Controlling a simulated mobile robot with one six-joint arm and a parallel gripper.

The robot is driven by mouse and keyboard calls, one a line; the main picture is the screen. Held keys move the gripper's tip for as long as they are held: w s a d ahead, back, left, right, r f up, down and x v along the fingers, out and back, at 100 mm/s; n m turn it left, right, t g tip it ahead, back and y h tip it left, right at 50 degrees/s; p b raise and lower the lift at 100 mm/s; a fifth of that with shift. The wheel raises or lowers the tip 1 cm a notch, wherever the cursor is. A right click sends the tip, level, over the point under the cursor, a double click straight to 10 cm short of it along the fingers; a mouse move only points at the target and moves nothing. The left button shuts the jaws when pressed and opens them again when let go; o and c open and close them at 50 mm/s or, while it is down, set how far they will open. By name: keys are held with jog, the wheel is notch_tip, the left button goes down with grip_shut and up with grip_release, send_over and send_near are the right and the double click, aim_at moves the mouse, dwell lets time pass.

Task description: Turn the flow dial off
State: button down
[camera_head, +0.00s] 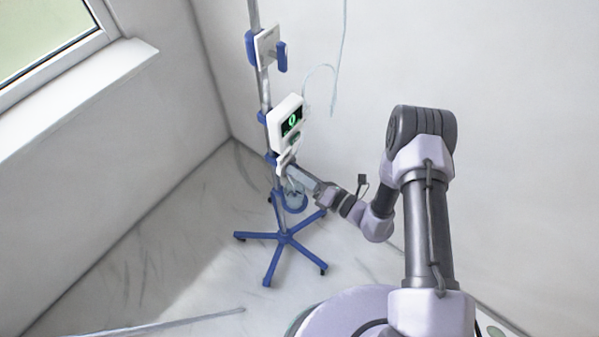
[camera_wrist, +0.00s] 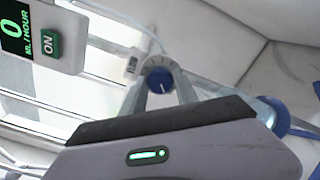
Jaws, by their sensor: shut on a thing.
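The flow dial (camera_wrist: 160,80) is a round blue knob with a white pointer line on a pale plate, in the upper middle of the wrist view. My gripper (camera_wrist: 160,88) has its two fingers on either side of the dial and is shut on it. In the head view, my gripper (camera_head: 289,168) reaches the pole just below the white pump (camera_head: 285,121); the dial itself cannot be made out there. The pump's display (camera_wrist: 16,28) shows a green 0 above "ML/HOUR", and a green button (camera_wrist: 49,45) beside it reads ON.
The pump hangs on a pole with a blue five-legged base (camera_head: 283,238). A white and blue holder (camera_head: 266,48) sits higher on the pole, and a thin tube (camera_head: 341,55) hangs at its right. A window (camera_head: 45,40) is at the left.

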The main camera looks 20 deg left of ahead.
dwell(0.4)
jog(key=c, duration=0.9)
grip_release()
jog(key=p+v, duration=0.3)
jog(key=v, duration=1.4)
jog(key=shift+s+d, duration=0.15)
jog(key=shift+d, duration=0.05)
